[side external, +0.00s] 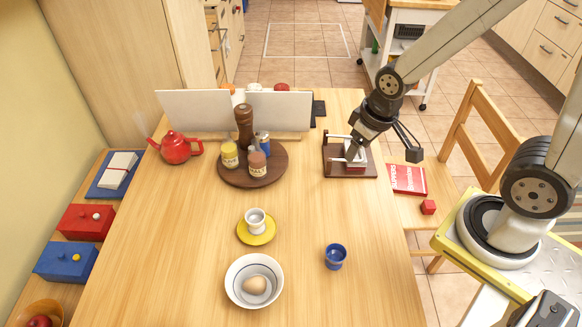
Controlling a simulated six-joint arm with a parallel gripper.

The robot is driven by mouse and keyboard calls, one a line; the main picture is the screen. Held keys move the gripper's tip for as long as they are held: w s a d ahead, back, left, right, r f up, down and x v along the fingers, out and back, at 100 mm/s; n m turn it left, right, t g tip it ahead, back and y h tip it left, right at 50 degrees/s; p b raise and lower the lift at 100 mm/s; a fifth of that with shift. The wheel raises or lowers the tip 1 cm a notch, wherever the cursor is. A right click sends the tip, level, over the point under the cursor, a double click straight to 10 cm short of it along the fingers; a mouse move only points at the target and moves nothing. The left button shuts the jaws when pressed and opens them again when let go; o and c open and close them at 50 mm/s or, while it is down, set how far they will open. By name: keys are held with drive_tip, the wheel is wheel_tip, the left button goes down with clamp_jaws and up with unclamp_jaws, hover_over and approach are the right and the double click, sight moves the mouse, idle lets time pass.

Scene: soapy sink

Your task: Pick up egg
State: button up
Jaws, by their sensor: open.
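A pale brown egg (254,285) lies in a white bowl (236,267) with a dark ring inside, at the front of the table. A white egg cup (255,220) stands on a yellow saucer (257,238) just behind the bowl. A blue cup (335,256) stands to the right of the bowl. My gripper (350,151) is open at the back right of the table, over a dark brown wooden stand (350,171). It is well away from the egg. Its fingertips partly overlap the stand, so I cannot tell whether they touch it.
A round wooden tray (232,180) holds a pepper mill (244,128) and several jars. A red teapot (178,147) stands at the back left. White panels (197,110) stand behind the tray. A red book (407,179) lies right. The table between stand and bowl is mostly clear.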

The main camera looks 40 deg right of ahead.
drive_tip(key=w+a+f+n, duration=0.4)
drive_tip(key=w+a, duration=0.1)
drive_tip(key=a, duration=0.1)
drive_tip(key=n+g+y, duration=0.1)
drive_tip(key=n+y, duration=0.3)
drive_tip(key=n, duration=0.6)
approach(258, 281)
drive_tip(key=x, duration=0.2)
drive_tip(key=shift+w+f, duration=0.2)
drive_tip(key=shift+f, duration=0.15)
drive_tip(key=shift+x, duration=1.35)
drive_tip(key=shift+x, duration=2.55)
drive_tip(key=shift+s+a, duration=0.15)
